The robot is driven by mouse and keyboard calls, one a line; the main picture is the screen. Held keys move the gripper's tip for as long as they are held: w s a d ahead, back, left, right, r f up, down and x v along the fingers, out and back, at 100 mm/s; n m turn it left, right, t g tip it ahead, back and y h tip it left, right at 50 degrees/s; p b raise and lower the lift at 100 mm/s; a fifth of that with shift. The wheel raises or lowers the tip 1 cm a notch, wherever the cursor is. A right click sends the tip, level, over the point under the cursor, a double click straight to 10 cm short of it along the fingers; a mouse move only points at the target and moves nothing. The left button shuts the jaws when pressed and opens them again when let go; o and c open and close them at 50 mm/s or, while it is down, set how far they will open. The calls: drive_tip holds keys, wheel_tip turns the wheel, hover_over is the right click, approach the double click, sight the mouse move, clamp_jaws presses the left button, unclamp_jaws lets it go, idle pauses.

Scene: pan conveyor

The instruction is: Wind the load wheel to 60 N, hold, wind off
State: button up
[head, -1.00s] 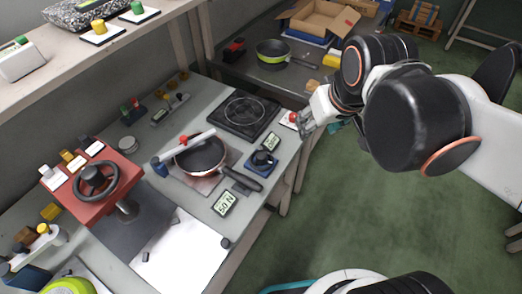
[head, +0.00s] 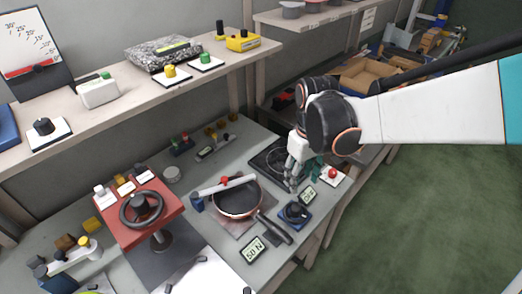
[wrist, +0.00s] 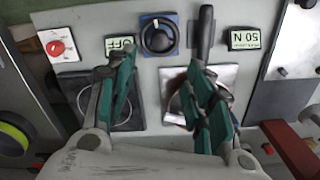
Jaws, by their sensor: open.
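The load wheel (head: 140,208) is a dark handwheel on a red block (head: 152,232) at the bench's left. A display (head: 254,249) reads 50 N; it also shows in the wrist view (wrist: 244,38). A pan (head: 238,203) with a red rim sits under a silver bar (head: 222,186) with a red knob. My gripper (head: 294,186) is open and empty, at the right edge of the hob and well right of the wheel. In the wrist view my gripper (wrist: 162,95) has its fingers spread above the hob and pan, the right finger hiding much of the pan.
A black knob on a blue base (head: 295,212), a display (head: 307,195) that reads OFF in the wrist view, and a red button (head: 332,173) stand near my gripper. The hob (head: 265,160) lies behind the pan. A shelf (head: 130,88) with several items overhangs the bench's back.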

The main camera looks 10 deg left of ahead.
sight(296, 206)
wheel_tip(296, 206, down, 13)
drive_tip(key=b, duration=0.5)
drive_tip(key=shift+f, duration=0.2)
drive_tip(key=c, duration=1.1)
